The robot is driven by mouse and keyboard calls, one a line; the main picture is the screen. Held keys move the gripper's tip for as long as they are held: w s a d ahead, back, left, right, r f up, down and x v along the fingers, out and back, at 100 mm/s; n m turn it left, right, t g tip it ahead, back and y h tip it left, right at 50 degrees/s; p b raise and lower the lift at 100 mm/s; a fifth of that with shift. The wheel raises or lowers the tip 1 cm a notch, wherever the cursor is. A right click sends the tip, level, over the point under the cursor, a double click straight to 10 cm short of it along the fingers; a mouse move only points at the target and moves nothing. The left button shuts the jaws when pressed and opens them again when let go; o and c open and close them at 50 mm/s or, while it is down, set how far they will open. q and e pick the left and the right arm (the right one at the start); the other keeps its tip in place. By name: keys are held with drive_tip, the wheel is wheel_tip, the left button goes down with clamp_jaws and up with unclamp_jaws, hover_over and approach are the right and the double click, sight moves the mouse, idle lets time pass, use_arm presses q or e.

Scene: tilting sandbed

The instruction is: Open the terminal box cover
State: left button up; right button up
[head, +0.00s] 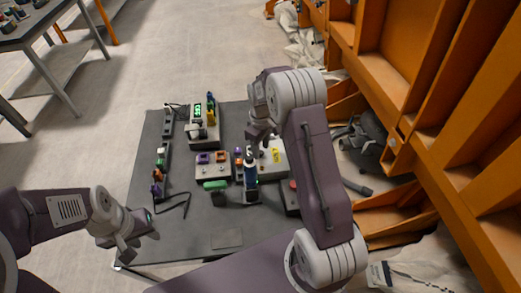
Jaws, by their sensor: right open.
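Several small devices stand on the dark grey table. A pale box with purple and orange parts on top and a green part at its front (213,172) sits mid-table. Another pale box with a yellow label (275,156) sits to its right, partly hidden by my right arm. I cannot tell for sure which is the terminal box, or make out its cover. My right gripper (261,134) is open above the back of the yellow-labelled box, seen small and partly covered by its wrist. My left gripper (143,246) is open and empty over the table's front left edge.
A dark upright device with a blue-white top (250,180) stands between the boxes. A unit with a green display (205,122) stands at the back. Small parts and a black cable (178,204) lie left. Orange steel framework (440,110) rises close on the right. The table's front is mostly clear.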

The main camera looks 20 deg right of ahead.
drive_tip(key=shift+f, duration=0.55)
clamp_jaws()
idle(1.0)
